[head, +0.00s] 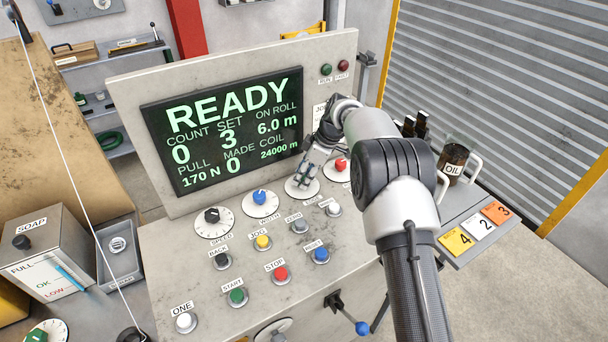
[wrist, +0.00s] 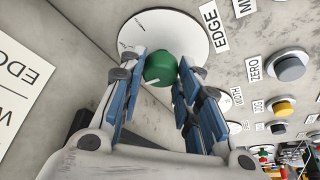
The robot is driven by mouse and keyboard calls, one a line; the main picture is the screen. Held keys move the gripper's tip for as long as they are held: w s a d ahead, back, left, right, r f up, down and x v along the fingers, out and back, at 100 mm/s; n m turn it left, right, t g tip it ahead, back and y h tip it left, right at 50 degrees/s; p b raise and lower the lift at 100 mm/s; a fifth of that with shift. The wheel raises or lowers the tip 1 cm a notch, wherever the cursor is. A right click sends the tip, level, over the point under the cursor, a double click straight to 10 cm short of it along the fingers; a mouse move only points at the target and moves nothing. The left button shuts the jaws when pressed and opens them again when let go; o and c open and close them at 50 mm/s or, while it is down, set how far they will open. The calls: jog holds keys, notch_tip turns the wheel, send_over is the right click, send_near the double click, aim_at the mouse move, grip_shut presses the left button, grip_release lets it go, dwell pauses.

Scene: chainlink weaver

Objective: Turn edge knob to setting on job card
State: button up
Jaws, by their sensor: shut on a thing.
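The green edge knob (wrist: 160,66) stands on a white round dial (wrist: 190,35) beside the EDGE label (wrist: 210,24) in the wrist view. My gripper (wrist: 161,78) has a blue-padded finger on each side of the knob and is shut on it. A short white pointer line shows on the knob's lower-left side. In the head view my gripper (head: 305,180) covers the knob, and only the dial's rim (head: 290,191) shows. A white card (wrist: 22,80) with EDGE printed on it is partly in the wrist view; its setting cannot be read.
A black knob (head: 211,215), a blue knob (head: 260,197) and a red knob (head: 340,165) sit on neighbouring dials. Several coloured push buttons lie below on the panel. The screen (head: 225,130) reads READY.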

jog(key=o, duration=1)
jog(key=shift+o, duration=0.2)
jog(key=shift+r, duration=0.1)
jog(key=v, duration=1.1)
jog(key=shift+d+r, duration=0.2)
jog(key=shift+r, duration=0.15)
jog(key=shift+s, duration=0.1)
